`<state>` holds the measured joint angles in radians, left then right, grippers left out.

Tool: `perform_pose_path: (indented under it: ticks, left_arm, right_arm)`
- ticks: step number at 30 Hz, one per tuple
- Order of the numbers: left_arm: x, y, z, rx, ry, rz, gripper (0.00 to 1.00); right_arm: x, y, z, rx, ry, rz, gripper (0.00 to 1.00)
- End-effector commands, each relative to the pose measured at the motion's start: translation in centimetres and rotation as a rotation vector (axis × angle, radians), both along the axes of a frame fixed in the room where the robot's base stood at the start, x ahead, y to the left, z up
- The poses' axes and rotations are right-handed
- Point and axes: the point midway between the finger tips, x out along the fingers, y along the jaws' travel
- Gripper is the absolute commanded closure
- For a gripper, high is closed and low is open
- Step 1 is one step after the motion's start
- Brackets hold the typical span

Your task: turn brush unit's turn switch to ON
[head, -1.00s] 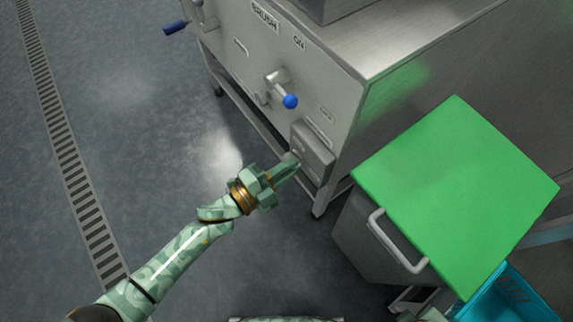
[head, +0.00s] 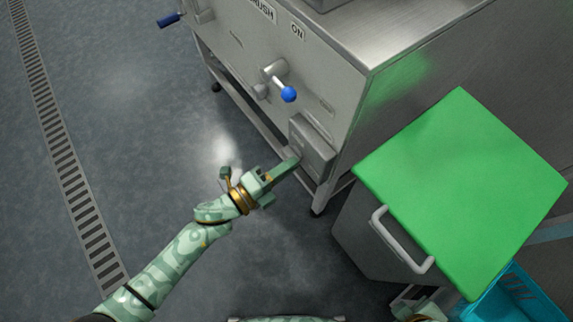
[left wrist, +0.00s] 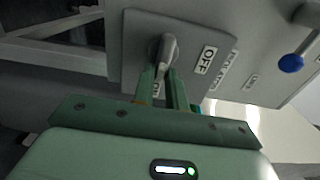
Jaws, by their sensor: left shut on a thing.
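The brush unit (head: 325,78) is a grey steel machine with BRUSH and ON labels on its front. Its turn switch (left wrist: 166,48) is a grey lever knob on a square plate (left wrist: 128,35) low on the front. The switch box (head: 312,146) also shows in the head view. An OFF label (left wrist: 206,60) sits right of the knob in the wrist view; another label below it is partly hidden by my fingers. My left gripper (head: 294,161) is shut on the knob, with its fingers (left wrist: 165,85) on either side of it. A pale green part of my right arm shows at the bottom edge; its fingers are hidden.
A blue-ended lever (head: 288,94) sticks out above the switch box. A bin with a green lid (head: 460,190) and a grey handle (head: 400,245) stands to the right. A turquoise crate (head: 500,296) is at lower right. The floor at left is clear, with a drain grate (head: 62,150).

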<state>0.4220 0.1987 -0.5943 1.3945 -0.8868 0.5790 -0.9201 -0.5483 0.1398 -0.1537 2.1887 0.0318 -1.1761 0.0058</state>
Motion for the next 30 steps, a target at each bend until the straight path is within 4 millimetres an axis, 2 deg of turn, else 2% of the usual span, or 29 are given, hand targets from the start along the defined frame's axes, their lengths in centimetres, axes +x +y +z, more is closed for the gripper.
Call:
perform_pose_path:
  ticks: [7,8,9,10,25,30]
  left_arm:
    - [-0.1,0.1,-0.3,0.007,0.002,0.0,1.0]
    - [-0.1,0.1,-0.3,0.007,0.002,0.0,0.78]
    - [-0.1,0.1,-0.3,0.007,0.002,0.0,0.67]
    - [-0.1,0.1,-0.3,0.005,0.003,0.0,0.65]
    - [-0.1,0.1,-0.1,0.002,0.001,0.0,0.65]
    - [-1.2,1.7,0.2,0.004,0.001,0.0,0.65]
  right_arm:
    - [0.0,0.0,-0.1,0.0,0.002,0.001,1.0]
    - [0.0,0.0,-0.1,-0.001,0.002,0.001,1.0]
    - [0.0,0.0,-0.1,-0.001,0.002,0.001,1.0]
    - [0.0,0.0,-0.2,-0.001,0.002,0.001,1.0]
    - [0.3,0.0,-0.2,-0.003,-0.002,0.002,1.0]
    - [0.1,-0.4,0.4,-0.019,0.007,0.006,1.0]
